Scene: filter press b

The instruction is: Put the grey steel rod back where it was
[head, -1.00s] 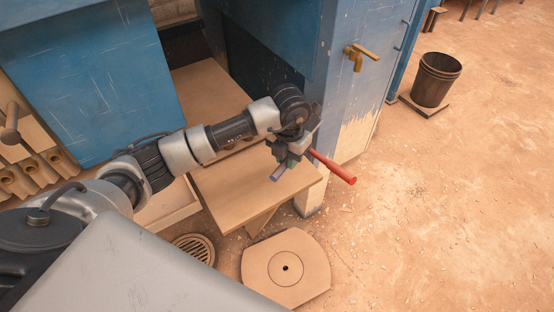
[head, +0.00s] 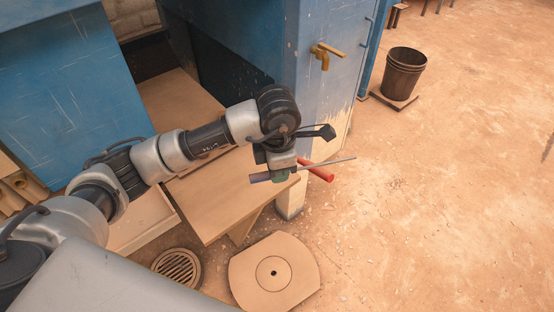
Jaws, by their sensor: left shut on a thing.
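My left gripper (head: 281,175) is shut on the grey steel rod (head: 330,161). It holds the rod above the right end of the wooden bench, near the corner of the blue machine. The rod's thin part sticks out to the right of the jaws, nearly level in the picture. A short grey piece shows left of the jaws in line with it, and the jaws hide the middle. A red bar (head: 319,172) shows just behind and below the rod; I cannot tell whether they touch. My right gripper is not in view.
The wooden bench (head: 215,205) lies under my left arm. A brass tap (head: 323,57) sits on the blue machine (head: 300,90). A dark bucket (head: 403,72) stands at the right back. A round drain grate (head: 177,268) and a floor plate (head: 291,272) lie in front. The right floor is mostly clear.

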